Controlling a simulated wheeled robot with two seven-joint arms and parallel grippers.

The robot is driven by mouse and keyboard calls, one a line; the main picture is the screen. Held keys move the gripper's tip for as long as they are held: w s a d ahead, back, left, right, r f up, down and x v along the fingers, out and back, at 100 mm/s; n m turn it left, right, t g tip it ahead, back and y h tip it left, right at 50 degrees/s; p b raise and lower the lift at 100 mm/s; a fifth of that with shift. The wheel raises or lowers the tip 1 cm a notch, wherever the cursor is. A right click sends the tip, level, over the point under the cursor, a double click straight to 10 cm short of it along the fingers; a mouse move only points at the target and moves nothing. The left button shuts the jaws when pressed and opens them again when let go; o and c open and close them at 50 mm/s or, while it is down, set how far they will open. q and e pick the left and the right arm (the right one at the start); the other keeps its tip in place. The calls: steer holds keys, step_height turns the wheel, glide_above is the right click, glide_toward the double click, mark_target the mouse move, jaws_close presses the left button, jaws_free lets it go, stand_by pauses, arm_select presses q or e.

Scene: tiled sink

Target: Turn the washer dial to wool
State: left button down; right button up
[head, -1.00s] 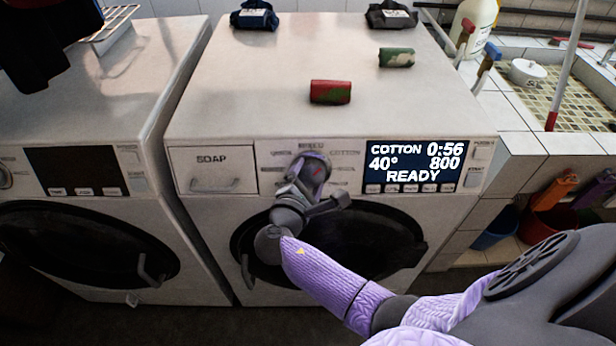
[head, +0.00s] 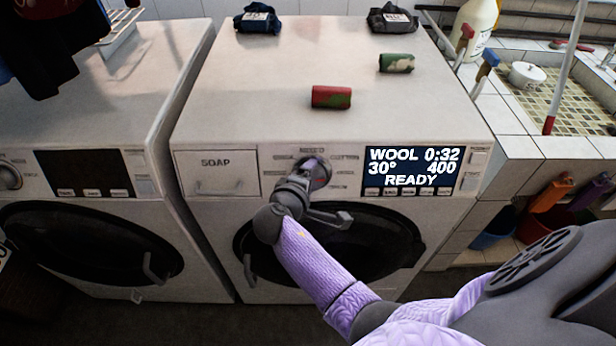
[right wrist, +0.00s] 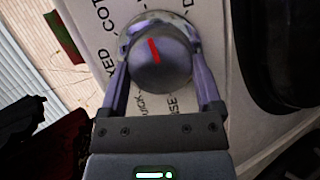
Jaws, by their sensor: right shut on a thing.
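The washer (head: 240,125) stands in the middle of the head view. Its display (head: 412,170) reads WOOL, 0:32, 30°, 400, READY. My right gripper (head: 312,166) is at the washer's panel, over the dial, and hides most of it in the head view. In the right wrist view the round grey dial (right wrist: 160,62) with a red mark sits between the two fingers of the right gripper (right wrist: 160,70), which is shut on it. Printed labels around the dial are partly covered. My left gripper is not in view.
A second washer (head: 85,120) with a dark display stands at the left. A red and green roll (head: 331,97), a camouflage roll (head: 396,63) and two dark folded bundles lie on top of the washer. A tiled sink (head: 545,90) is at the right.

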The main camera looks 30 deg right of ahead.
steer(key=shift+f+m, duration=0.1)
steer(key=shift+m, duration=0.2)
stand_by(0.4)
steer(key=o, duration=1)
steer(key=shift+y, duration=0.3)
steer(key=shift+o, duration=0.2)
